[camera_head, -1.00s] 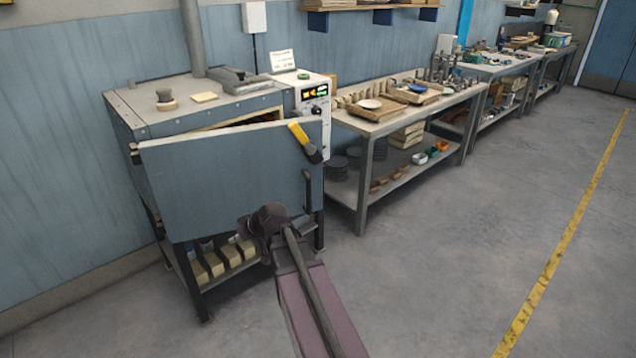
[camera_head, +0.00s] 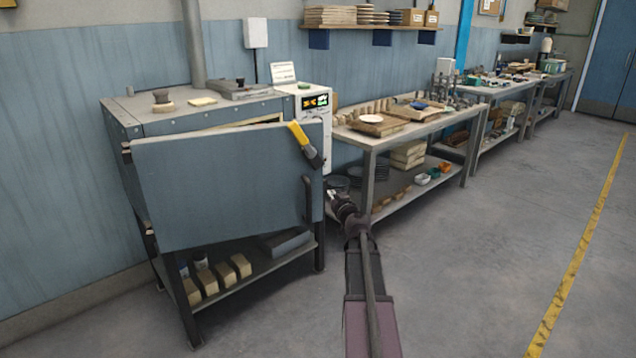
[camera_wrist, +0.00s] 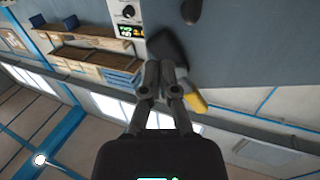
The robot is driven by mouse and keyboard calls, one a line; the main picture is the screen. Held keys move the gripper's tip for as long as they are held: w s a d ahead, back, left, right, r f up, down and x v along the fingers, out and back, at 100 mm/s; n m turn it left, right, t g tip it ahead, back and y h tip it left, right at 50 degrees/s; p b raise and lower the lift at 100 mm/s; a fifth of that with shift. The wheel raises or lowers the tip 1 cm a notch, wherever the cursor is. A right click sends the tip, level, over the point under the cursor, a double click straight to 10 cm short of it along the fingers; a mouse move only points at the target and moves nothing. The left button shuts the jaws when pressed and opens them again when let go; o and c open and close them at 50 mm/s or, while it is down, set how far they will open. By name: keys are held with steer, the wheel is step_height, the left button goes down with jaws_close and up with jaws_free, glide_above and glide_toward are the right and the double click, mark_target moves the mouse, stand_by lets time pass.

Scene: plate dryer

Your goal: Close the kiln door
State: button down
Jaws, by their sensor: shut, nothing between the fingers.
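The kiln door (camera_head: 225,188) is a blue-grey panel standing ajar, with a gap along its top. A dark bar handle (camera_head: 307,198) is at its right edge. A lever with a yellow grip (camera_head: 300,134) and black end sits at its upper right corner. My gripper (camera_head: 338,200) is shut and empty, just right of the door's edge, below the lever. In the wrist view my shut fingers (camera_wrist: 165,68) overlap the lever's black part (camera_wrist: 168,45), its yellow grip (camera_wrist: 196,103) beside them; contact cannot be told. The door also fills the upper right there (camera_wrist: 250,45).
The kiln body (camera_head: 180,115) stands behind the door, its control panel (camera_head: 314,105) at the right. A workbench (camera_head: 400,135) with trays and boards is right of the kiln. Bricks (camera_head: 220,275) lie on the shelf below. The floor at the right (camera_head: 480,260) is clear.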

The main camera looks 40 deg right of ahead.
mark_target(315, 174)
steer(key=shift+w, duration=0.15)
steer(key=x, duration=1.3)
steer(key=shift+w, duration=0.4)
